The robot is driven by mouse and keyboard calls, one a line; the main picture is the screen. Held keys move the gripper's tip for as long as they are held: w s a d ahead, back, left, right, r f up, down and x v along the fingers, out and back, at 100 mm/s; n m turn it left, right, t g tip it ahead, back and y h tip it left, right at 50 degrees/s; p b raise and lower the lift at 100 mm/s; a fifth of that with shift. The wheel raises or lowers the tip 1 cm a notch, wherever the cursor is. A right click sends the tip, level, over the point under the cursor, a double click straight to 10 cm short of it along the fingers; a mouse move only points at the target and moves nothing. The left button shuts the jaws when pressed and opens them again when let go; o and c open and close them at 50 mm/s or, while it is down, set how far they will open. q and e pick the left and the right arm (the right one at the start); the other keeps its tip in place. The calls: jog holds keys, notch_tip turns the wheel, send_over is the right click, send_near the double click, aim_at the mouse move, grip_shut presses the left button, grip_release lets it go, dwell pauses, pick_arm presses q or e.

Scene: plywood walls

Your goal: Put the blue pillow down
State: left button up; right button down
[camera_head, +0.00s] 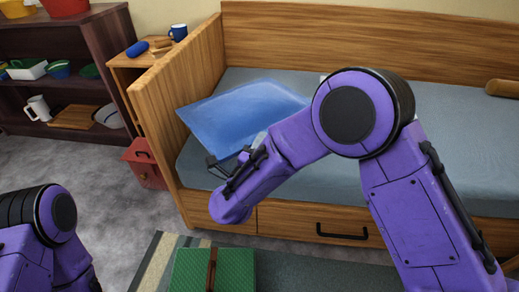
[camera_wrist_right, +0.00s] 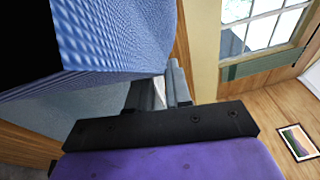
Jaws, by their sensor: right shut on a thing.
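The blue pillow (camera_head: 240,112) is a flat, light blue rectangle over the left end of the daybed in the head view. It also fills the upper left of the right wrist view (camera_wrist_right: 120,35). My right gripper (camera_head: 240,158) is shut on the pillow's near edge. I cannot tell whether the pillow touches the grey-blue mattress (camera_head: 450,130) or hangs just above it. My right arm hides part of the mattress. My left arm shows at the lower left, but its gripper is out of view.
The daybed's wooden side panel (camera_head: 180,100) rises left of the pillow. A brown bolster (camera_head: 503,88) lies at the far right. A small side table (camera_head: 135,62) holds a blue mug (camera_head: 178,32). A red box (camera_head: 143,165) and a green box (camera_head: 235,270) are on the floor.

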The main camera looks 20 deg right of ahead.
jog(key=w+f+b, duration=0.1)
jog(key=w+f, duration=0.1)
jog(key=w+d+f+b, duration=0.1)
jog(key=w+f, duration=0.1)
jog(key=w+f+b, duration=0.1)
jog(key=w+f, duration=0.1)
jog(key=shift+w+d+f, duration=0.1)
jog(key=shift+d+f, duration=0.05)
jog(key=shift+d, duration=0.15)
jog(key=f, duration=0.2)
jog(key=f+b, duration=0.1)
jog(key=shift+w+f, duration=0.25)
jog(key=shift+f, duration=0.05)
jog(key=shift+r, duration=0.1)
jog(key=c, duration=1)
grip_release()
jog(key=shift+c, duration=0.2)
